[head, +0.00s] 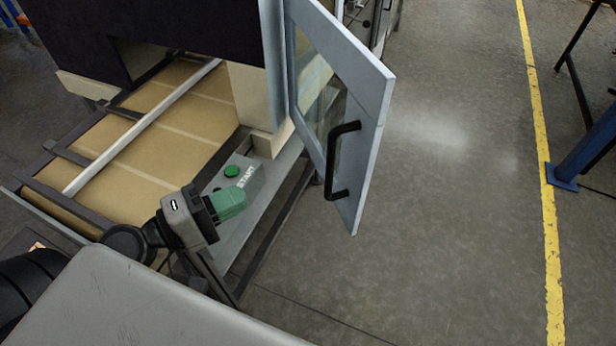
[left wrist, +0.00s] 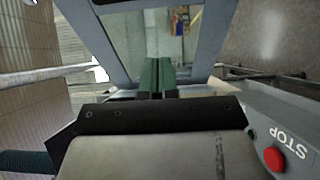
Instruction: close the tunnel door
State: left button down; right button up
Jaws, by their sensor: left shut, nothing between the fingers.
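The tunnel door (head: 372,130) is a pale blue-grey framed panel with a glass window. In the head view it stands open, swung out from the dark tunnel housing (head: 190,22). Its black bar handle (head: 330,160) is on the side facing me. My left gripper (head: 232,202) has green fingers, is shut and empty, and is left of the door, apart from the handle. In the left wrist view its fingers (left wrist: 157,78) point at a blue-grey frame (left wrist: 211,40) around glass. My right gripper is not in view.
A grey control box with a green START button (head: 231,171) sits just beyond my left gripper. A red STOP button (left wrist: 274,158) shows in the left wrist view. The tan conveyor (head: 165,150) lies to the left. Floor right of the door is clear up to a yellow line (head: 541,140).

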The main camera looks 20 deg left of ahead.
pick_arm(q)
jog(key=w+d+p, duration=0.6)
jog(key=w+d, duration=0.2)
jog(key=d, duration=0.1)
jog(key=shift+d, duration=0.3)
